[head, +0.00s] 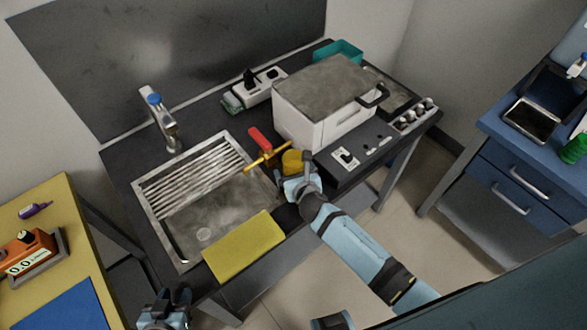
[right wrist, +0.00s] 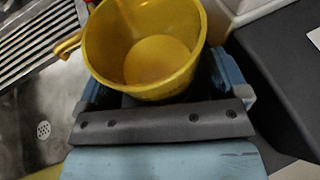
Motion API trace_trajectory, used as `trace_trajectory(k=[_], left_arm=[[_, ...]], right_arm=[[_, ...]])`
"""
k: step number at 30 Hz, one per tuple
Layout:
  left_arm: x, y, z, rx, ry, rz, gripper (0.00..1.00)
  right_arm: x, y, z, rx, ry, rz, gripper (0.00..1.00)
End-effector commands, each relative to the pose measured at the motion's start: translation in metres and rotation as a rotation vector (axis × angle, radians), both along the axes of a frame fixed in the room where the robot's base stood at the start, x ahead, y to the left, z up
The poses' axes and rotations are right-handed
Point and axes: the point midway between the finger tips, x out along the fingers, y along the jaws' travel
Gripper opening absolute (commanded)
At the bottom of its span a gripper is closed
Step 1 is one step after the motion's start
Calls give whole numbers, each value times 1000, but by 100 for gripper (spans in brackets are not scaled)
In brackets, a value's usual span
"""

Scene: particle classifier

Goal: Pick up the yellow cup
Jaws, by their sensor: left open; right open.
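The yellow cup (head: 293,160) stands at the counter between the sink and the white box, partly hidden by my right gripper in the head view. My left gripper (head: 172,300) is open and empty at the lower left, away from the cup.
A sink (head: 190,245) with a ribbed rack lies left of the cup. A red-handled item (head: 260,139) with an orange bar is close behind the cup. The white box (head: 305,128) stands to the right. A yellow cloth or board (head: 243,246) lies at the front edge.

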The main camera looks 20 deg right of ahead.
Motion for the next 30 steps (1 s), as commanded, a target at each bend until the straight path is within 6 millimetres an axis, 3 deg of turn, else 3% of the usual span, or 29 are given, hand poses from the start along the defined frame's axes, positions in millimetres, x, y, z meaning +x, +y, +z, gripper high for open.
trace_trajectory(k=[3, 4, 11, 23, 30], left_arm=[[0, 0, 0, 0, 0, 0, 43], [0, 0, 0, 0, 0, 0, 43], [0, 0, 0, 0, 0, 0, 43], [0, 0, 1, 0, 0, 0, 43], [0, 0, 4, -1, 0, -1, 43]], right_arm=[[0, 0, 0, 0, 0, 0, 93], [0, 0, 0, 0, 0, 0, 88], [0, 0, 0, -1, 0, 0, 35], [0, 0, 3, -1, -2, 0, 34], [0, -1, 15, -2, -4, 1, 34]])
